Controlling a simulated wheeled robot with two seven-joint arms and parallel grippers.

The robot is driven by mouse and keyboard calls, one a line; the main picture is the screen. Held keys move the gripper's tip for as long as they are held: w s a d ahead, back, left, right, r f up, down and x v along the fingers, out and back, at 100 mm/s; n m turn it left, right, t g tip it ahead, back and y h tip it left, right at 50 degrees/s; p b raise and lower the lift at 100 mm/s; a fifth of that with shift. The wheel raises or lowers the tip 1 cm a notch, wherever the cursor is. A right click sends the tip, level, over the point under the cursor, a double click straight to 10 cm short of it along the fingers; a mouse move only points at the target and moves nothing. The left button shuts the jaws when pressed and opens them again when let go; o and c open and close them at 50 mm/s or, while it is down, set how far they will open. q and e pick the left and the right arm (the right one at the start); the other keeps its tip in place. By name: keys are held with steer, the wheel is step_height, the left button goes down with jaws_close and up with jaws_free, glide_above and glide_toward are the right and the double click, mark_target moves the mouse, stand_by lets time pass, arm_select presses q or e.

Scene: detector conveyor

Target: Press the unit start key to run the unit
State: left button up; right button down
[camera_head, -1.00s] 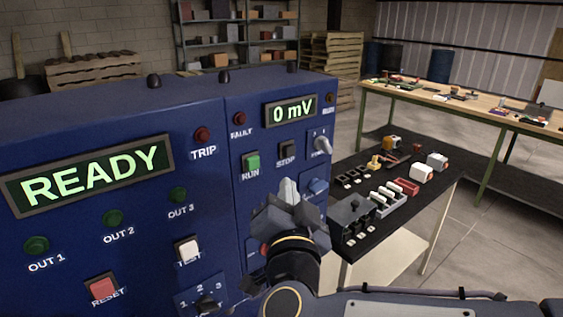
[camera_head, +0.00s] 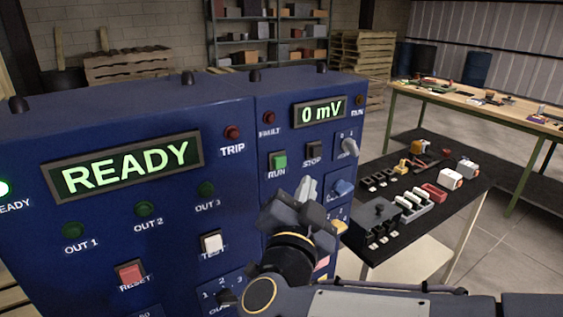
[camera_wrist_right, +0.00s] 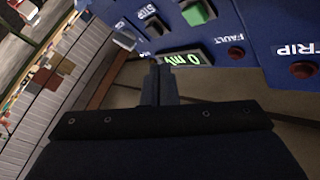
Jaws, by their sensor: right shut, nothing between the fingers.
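The green RUN key (camera_head: 279,160) is on the right-hand section of the blue panel, left of the black STOP key (camera_head: 313,151). In the right wrist view, turned over, the green key (camera_wrist_right: 198,12) shows at the top edge. My right gripper (camera_head: 307,186) is shut and empty. Its fingertips appear just below and right of the RUN key in the head view; I cannot tell the gap to the panel. In the wrist view the fingertips (camera_wrist_right: 160,72) overlap part of the lit "0 mV" display (camera_wrist_right: 183,60). My left gripper is not in view.
The "0 mV" display (camera_head: 319,111) sits above the keys. A rotary switch (camera_head: 349,147) is right of STOP. A lit "READY" display (camera_head: 127,165), red RESET key (camera_head: 131,273) and white TEST key (camera_head: 212,243) are on the left section. A black bench (camera_head: 395,262) with parts stands right.

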mark_target(280, 162)
steer(key=shift+w+a+p, duration=0.2)
steer(key=shift+w+a, duration=0.6)
steer(key=shift+w, duration=0.3)
steer(key=shift+w+a+p, duration=0.15)
steer(key=shift+w+a, duration=0.65)
steer(key=shift+w, duration=0.3)
steer(key=shift+w+a, duration=0.1)
steer(key=shift+w, duration=0.05)
stand_by(0.3)
steer(key=shift+w+a, duration=0.2)
steer(key=shift+w+a, duration=0.25)
steer(key=shift+w, duration=0.15)
stand_by(0.8)
stand_by(0.4)
steer(key=shift+s+d, duration=0.5)
steer(key=shift+s, duration=0.25)
